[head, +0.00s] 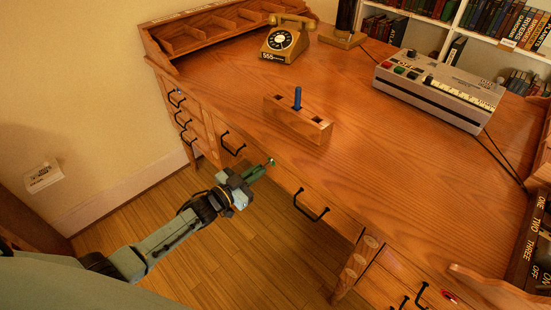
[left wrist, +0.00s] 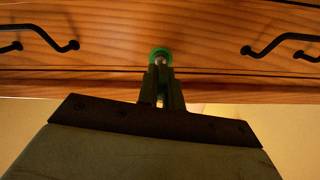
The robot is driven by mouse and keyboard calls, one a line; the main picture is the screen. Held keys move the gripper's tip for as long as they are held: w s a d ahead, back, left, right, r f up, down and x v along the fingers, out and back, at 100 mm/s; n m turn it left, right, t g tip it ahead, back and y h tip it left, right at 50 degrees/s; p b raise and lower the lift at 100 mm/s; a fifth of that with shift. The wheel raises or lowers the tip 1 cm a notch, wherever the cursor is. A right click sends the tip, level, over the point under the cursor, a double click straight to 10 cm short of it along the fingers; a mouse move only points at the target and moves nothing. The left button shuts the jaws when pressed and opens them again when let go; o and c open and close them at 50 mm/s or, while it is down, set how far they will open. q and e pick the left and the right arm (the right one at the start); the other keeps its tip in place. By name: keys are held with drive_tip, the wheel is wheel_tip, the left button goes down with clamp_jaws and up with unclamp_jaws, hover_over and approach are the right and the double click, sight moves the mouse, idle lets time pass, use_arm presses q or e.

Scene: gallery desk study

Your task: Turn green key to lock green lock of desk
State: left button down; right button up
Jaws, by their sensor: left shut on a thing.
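The green lock (head: 271,162) is a small green ring on the desk's front edge, between two drawers with black handles. In the left wrist view the green lock (left wrist: 160,52) sits straight ahead of my fingertips. My left gripper (head: 258,171) reaches it from the lower left. In the left wrist view my left gripper (left wrist: 161,82) is shut, with its tips right at the ring. The green key is mostly hidden between the fingers and the lock; I cannot tell how far it is turned. My right gripper is not in view.
On the desk (head: 400,190) stand a wooden block (head: 290,120) with a blue key (head: 298,98) upright in it, a telephone (head: 286,40) and a grey machine (head: 435,92). Black drawer handles (head: 310,206) stick out near my gripper. A red lock (head: 450,296) shows lower right.

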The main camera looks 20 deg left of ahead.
use_arm(q)
drive_tip(key=shift+d+r+n+p, duration=0.1)
drive_tip(key=shift+n+p, duration=0.25)
drive_tip(key=shift+n, duration=1.15)
drive_tip(key=shift+n, duration=0.6)
drive_tip(key=c, duration=1)
unclamp_jaws()
drive_tip(key=shift+m, duration=1.2)
drive_tip(key=shift+s+a, duration=0.15)
drive_tip(key=shift+a, duration=0.05)
